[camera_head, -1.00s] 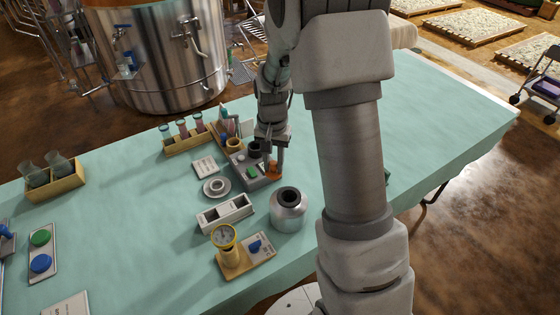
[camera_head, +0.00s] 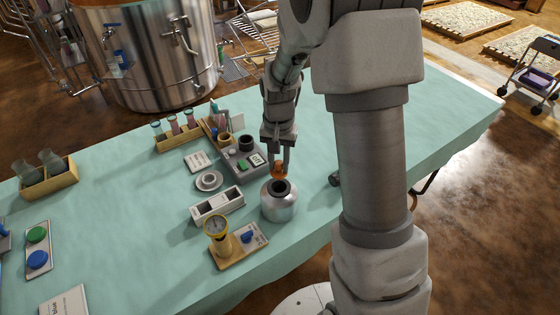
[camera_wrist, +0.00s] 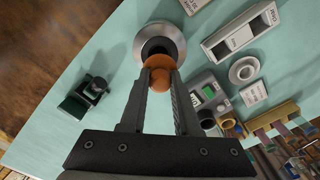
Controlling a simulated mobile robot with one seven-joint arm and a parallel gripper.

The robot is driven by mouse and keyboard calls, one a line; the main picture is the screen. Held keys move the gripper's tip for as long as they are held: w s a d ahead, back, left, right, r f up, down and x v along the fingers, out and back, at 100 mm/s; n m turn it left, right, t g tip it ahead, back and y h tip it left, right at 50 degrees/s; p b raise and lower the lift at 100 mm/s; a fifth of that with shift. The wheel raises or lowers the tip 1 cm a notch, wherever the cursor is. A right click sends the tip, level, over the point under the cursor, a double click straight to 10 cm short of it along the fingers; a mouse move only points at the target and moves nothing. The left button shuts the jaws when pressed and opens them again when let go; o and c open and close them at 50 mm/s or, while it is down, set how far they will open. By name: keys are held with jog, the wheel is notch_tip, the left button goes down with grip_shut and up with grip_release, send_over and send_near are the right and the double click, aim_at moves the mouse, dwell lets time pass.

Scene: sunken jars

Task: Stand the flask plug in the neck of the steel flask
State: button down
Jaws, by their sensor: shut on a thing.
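The steel flask (camera_head: 279,204) stands upright on the teal-covered table, and its dark open neck faces up. In the wrist view the flask (camera_wrist: 172,33) is at the top centre. My gripper (camera_head: 279,168) is shut on the orange-brown flask plug (camera_head: 278,171). In the wrist view the plug (camera_wrist: 159,70) sits between the fingertips and overlaps the near edge of the dark neck. The plug appears above and close to the opening; I cannot tell whether it touches the rim.
A grey device with a green button (camera_head: 243,165) stands behind the flask. A white two-slot box (camera_head: 217,204) and a gauge on a wooden base (camera_head: 217,235) are to the left. A small dark object (camera_head: 335,179) lies to the right. The table beyond it is mostly clear.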

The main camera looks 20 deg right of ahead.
aim_at(279, 172)
jog(key=shift+f+b, duration=0.95)
jog(key=shift+f, duration=0.6)
jog(key=shift+f, duration=0.25)
jog(key=shift+f+b, duration=0.95)
jog(key=shift+f, duration=0.05)
jog(key=shift+f, duration=0.15)
jog(key=shift+f+b, duration=0.25)
jog(key=shift+b, duration=0.05)
jog(key=c, duration=0.6)
grip_release()
jog(key=shift+o, duration=0.2)
jog(key=shift+r, duration=0.1)
